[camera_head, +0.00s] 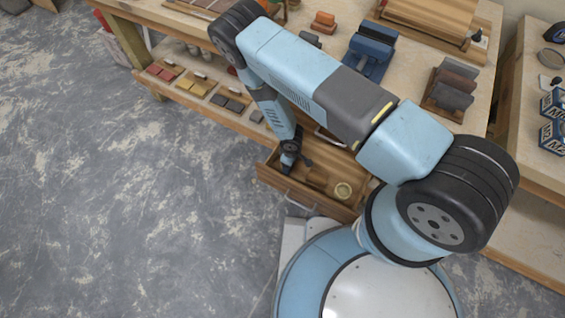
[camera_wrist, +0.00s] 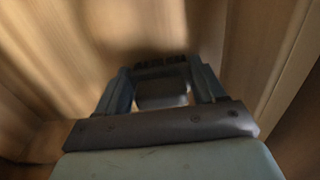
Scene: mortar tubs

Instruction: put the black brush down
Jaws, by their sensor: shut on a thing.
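My gripper (camera_head: 288,160) points down into the open wooden drawer (camera_head: 271,177) at the front of the bench, towards its left part. In the wrist view my gripper (camera_wrist: 160,80) is shut on the black brush (camera_wrist: 161,97), a dark block between the two fingers. Wooden drawer surfaces surround it closely there. The brush is mostly hidden by the fingers and shadow, and I cannot tell whether it touches the drawer floor.
A small round tin (camera_head: 343,190) lies in the drawer to the right, with a brown wooden item (camera_head: 317,178) between it and my gripper. The workbench (camera_head: 330,58) above holds blocks and tools. A lower shelf with colour samples (camera_head: 198,88) is at left.

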